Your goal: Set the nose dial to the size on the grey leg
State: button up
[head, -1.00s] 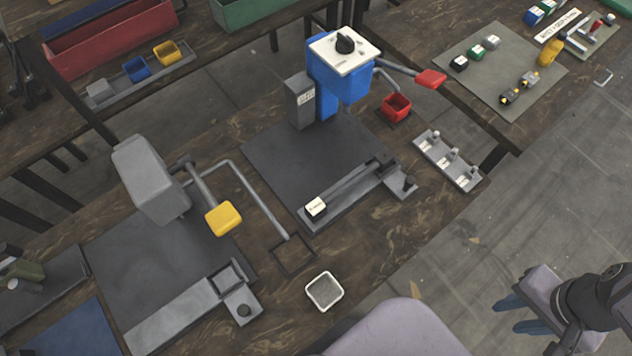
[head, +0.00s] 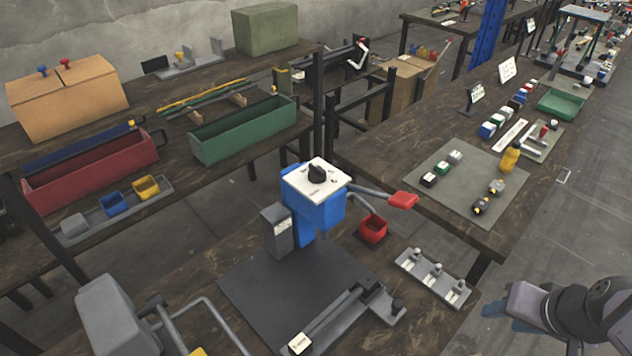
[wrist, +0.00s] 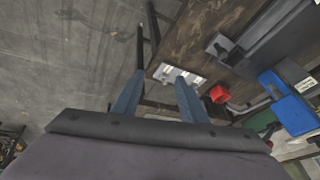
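The nose dial is a black knob (head: 317,174) on a white plate (head: 301,186) with small markings, on top of the blue press head (head: 325,213). The markings are too small to read. The grey leg (head: 277,232) stands just left of the blue head and bears a small pale label, also unreadable here. My gripper (wrist: 160,78) has its two blue fingers apart with nothing between them. In the head view it is at the lower right, over the floor, well apart from the press. In the wrist view the blue press (wrist: 287,103) lies at the right.
A grey rack (head: 433,277) with several small parts lies at the bench's right edge. Another grey press (head: 115,318) stands at lower left. Floor is open around my gripper.

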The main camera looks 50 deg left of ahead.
jog(key=w+a+r+n+t+y+b, duration=0.1)
jog(key=w+a+r+n+y, duration=0.15)
jog(key=a, duration=0.45)
jog(key=w+a+r+n+t+y+b, duration=0.1)
jog(key=w+a+r, duration=0.1)
jog(key=a+r, duration=0.35)
jog(key=n+g+y+b, duration=0.5)
jog(key=n+y, duration=0.2)
jog(key=n, duration=0.3)
send_near(320, 169)
jog(key=w+a+f, duration=0.1)
jog(key=a, duration=0.2)
jog(key=shift+s+a+f+n+g, duration=0.1)
jog(key=shift+s+a+n+g, duration=0.2)
jog(key=shift+a+n, duration=0.05)
jog(key=shift+p+x, duration=1.5)
jog(key=shift+x, duration=2.05)
jog(key=shift+f, duration=0.15)
jog(key=shift+c, duration=0.6)
jog(key=c, duration=0.6)
